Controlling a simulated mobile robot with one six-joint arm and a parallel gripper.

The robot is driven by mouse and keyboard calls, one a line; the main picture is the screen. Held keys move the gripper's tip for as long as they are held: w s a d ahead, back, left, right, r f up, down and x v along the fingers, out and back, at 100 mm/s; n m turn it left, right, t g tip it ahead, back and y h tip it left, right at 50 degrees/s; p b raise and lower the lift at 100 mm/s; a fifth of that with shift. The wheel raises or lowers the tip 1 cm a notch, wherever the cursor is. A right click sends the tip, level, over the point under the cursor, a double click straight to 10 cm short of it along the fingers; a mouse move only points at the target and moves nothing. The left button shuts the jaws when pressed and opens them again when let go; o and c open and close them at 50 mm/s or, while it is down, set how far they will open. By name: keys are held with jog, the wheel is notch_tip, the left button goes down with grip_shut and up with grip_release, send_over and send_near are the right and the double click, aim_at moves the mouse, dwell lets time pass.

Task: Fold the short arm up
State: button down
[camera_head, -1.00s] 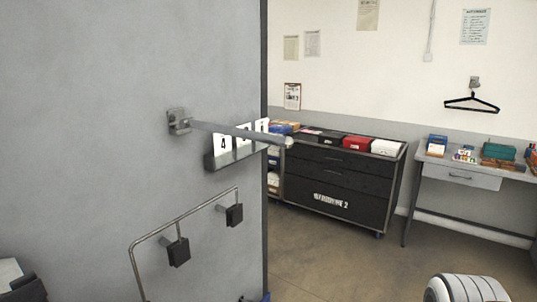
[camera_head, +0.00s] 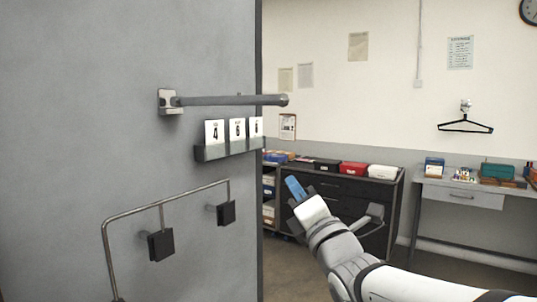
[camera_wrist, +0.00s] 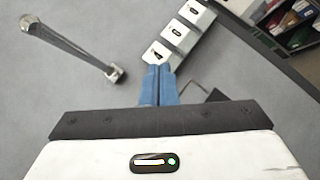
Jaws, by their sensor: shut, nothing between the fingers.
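A short grey metal arm (camera_head: 230,100) juts out level from a bracket (camera_head: 171,102) on the grey panel, in the head view. Its rounded end (camera_head: 283,100) reaches past the panel's edge. The arm also shows at upper left in the wrist view (camera_wrist: 72,48), with its knob end nearer the camera and its bracket (camera_wrist: 116,74) on the panel. My gripper (camera_head: 294,186) is below the arm's free end in the head view, apart from it. Its blue fingers (camera_wrist: 160,84) are shut together and empty, pointing towards the panel.
A tray of number cards (camera_head: 228,150) is fixed on the panel below the arm. A bent tube rail with black pads (camera_head: 160,244) sits lower. A dark drawer cart (camera_head: 345,190) and a grey desk (camera_head: 460,198) stand behind. The space around the arm's free end looks clear.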

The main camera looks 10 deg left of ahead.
jog(key=s+a+r+n+g+y+b, duration=0.1)
jog(key=s+a+n+g+y, duration=0.3)
jog(key=n+y, duration=0.5)
jog(key=s+a+n+b, duration=0.1)
jog(key=n, duration=0.2)
jog(key=shift+s+r+y+b, duration=0.15)
jog(key=shift+r+y+b, duration=0.15)
jog(key=shift+r, duration=0.1)
jog(key=p, duration=0.4)
send_near(223, 99)
jog(key=w+a, duration=0.2)
notch_tip(223, 99, up, 3)
jog(key=shift+w+f+p, duration=0.1)
jog(key=shift+p, duration=0.55)
